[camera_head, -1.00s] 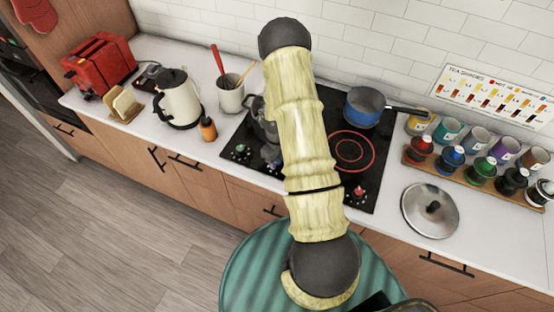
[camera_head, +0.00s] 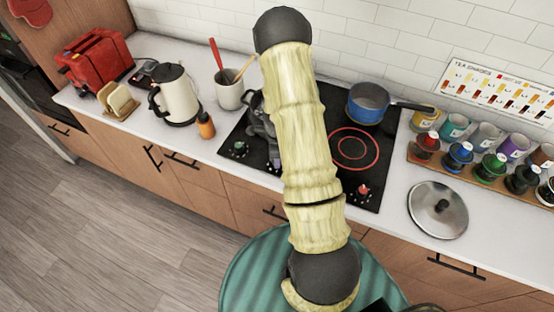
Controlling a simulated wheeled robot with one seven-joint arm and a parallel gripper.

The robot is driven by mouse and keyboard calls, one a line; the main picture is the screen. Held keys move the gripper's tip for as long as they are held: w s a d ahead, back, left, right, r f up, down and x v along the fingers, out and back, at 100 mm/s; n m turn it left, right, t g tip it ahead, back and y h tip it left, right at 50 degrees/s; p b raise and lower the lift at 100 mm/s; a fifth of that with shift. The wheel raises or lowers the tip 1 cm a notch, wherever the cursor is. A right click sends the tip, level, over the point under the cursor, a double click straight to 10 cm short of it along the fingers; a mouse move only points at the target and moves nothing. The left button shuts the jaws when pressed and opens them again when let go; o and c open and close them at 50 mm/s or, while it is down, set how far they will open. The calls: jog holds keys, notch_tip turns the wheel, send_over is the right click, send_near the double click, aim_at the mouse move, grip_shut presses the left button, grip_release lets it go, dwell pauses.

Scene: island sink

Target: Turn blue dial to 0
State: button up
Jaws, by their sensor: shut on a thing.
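The black cooktop (camera_head: 334,171) is set in the white counter, with dials along its front edge. A green dial (camera_head: 239,148) is at the left and a red dial (camera_head: 363,190) at the right. My gripper (camera_head: 273,158) shows only in part, left of my pale arm, pointing down at the front edge between these dials. A small bluish-purple bit, which looks like the blue dial (camera_head: 277,164), shows at its fingertips. My gripper is shut on it. The dial's mark and setting are hidden.
A blue pan (camera_head: 368,104) stands at the back right of the cooktop, behind a red-ringed burner (camera_head: 354,148). A lid (camera_head: 437,208) and a rack of paint-like jars (camera_head: 489,168) are at right. A kettle (camera_head: 178,96), orange bottle (camera_head: 205,125) and utensil cup (camera_head: 229,95) are at left.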

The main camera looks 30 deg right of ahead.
jog(key=n+b, duration=0.2)
jog(key=n, duration=0.2)
jog(key=shift+n, duration=0.4)
jog(key=n+b, duration=0.1)
jog(key=n, duration=0.2)
jog(key=shift+n+b, duration=0.3)
jog(key=n+b, duration=0.1)
jog(key=n, duration=0.3)
jog(key=n+b, duration=0.1)
jog(key=n, duration=0.3)
jog(key=shift+w, duration=0.1)
jog(key=n, duration=0.3)
jog(key=shift+n, duration=0.4)
jog(key=n, duration=0.3)
jog(key=shift+r+n, duration=0.1)
jog(key=shift+n, duration=0.2)
jog(key=n, duration=0.3)
jog(key=shift+n, duration=0.3)
jog(key=shift+n+p, duration=0.55)
jog(key=shift+n, duration=1.45)
